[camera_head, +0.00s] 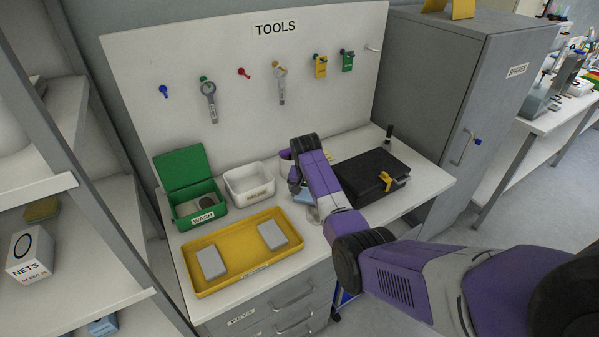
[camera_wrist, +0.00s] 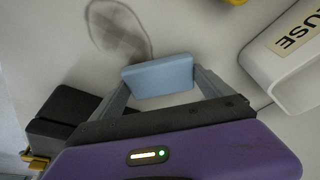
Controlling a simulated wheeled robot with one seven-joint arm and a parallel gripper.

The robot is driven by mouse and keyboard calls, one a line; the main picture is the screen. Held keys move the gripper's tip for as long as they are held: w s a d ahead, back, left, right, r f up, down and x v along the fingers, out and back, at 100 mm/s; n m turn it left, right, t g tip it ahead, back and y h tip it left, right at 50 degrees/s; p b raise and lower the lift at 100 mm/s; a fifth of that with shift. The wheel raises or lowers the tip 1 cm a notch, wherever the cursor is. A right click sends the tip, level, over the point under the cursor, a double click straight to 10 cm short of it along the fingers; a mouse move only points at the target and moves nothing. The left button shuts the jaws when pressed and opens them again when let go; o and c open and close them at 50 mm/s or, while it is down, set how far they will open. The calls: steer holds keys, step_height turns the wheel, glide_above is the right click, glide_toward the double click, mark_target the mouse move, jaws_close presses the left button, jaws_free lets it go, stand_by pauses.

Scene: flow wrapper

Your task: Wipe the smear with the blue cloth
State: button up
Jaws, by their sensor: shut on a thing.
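The blue cloth (camera_wrist: 158,77) is a light blue block-like pad in the wrist view. My gripper (camera_wrist: 160,84) is shut on it, with one finger at each end. The smear (camera_wrist: 120,32) is a greyish-brown loop-shaped stain on the white worktop, just beyond the cloth and to its upper left in the wrist view. The cloth's near edge comes close to the smear; I cannot tell whether the cloth touches the worktop. In the head view my arm covers the smear and most of the gripper.
A white bin (camera_head: 249,183) stands left of my arm, beside an open green box (camera_head: 190,183). A yellow tray (camera_head: 217,284) with two grey blocks lies in front. A black case (camera_head: 370,172) with a yellow tag sits right of my arm. A tool board (camera_head: 150,60) rises behind.

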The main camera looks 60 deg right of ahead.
step_height(320, 180, up, 3)
steer(key=shift+w+r+p, duration=0.1)
steer(key=shift+r+p, duration=0.1)
steer(key=shift+p, duration=0.8)
steer(key=shift+w+d+r+p, duration=0.1)
steer(key=shift+r+p, duration=0.15)
steer(key=shift+p, duration=0.05)
steer(key=shift+r+p, duration=1.45)
steer(key=shift+r, duration=0.65)
